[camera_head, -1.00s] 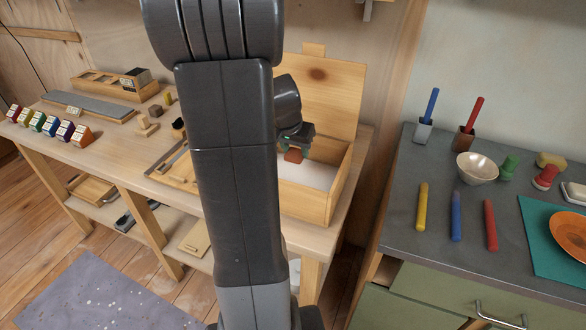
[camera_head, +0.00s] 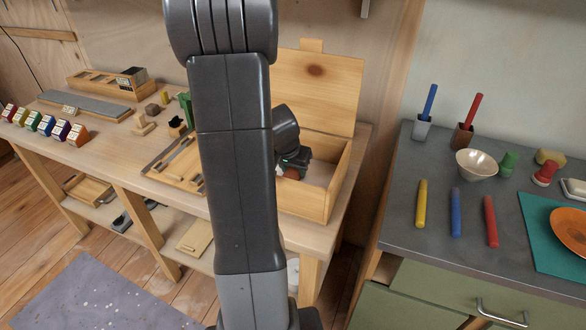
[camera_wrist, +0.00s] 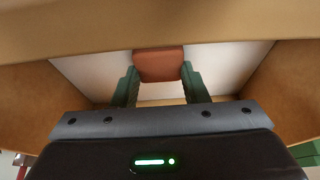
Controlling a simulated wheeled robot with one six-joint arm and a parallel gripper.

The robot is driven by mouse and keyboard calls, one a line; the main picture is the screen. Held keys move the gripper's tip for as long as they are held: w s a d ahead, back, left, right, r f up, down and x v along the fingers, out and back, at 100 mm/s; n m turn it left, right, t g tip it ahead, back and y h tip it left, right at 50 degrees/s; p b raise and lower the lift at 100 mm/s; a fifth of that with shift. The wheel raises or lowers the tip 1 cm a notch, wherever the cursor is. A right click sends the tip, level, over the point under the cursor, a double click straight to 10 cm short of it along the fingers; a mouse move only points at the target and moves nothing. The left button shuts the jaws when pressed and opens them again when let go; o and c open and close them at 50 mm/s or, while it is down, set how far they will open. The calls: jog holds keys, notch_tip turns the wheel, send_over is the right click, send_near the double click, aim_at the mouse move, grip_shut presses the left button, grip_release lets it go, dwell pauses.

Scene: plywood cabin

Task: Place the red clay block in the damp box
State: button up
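The damp box (camera_head: 302,204) is a light wooden box with a pale floor at the right end of the workbench. Its lid (camera_head: 330,90) stands open at the back. My gripper (camera_wrist: 160,72) reaches down inside the box. Its two green fingers are at either side of the red clay block (camera_wrist: 158,64) and appear to touch it. In the head view only a small reddish part of the block (camera_head: 291,173) shows below my gripper. The pale floor of the box (camera_wrist: 223,62) shows around the block. I cannot tell whether the block touches it.
A wooden tray with tools (camera_head: 172,168) lies left of the box, partly behind my arm. Coloured blocks (camera_head: 47,125) stand in a row at the bench's left. The grey counter (camera_head: 400,218) on the right holds clay sticks, a bowl (camera_head: 477,164) and stamps.

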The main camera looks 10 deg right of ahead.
jog(key=o, duration=0.4)
jog(key=shift+r+p, duration=0.25)
jog(key=shift+p, duration=0.1)
jog(key=v, duration=1.1)
jog(key=shift+s+r+p, duration=0.15)
jog(key=shift+r+p, duration=0.25)
jog(key=shift+p, duration=0.05)
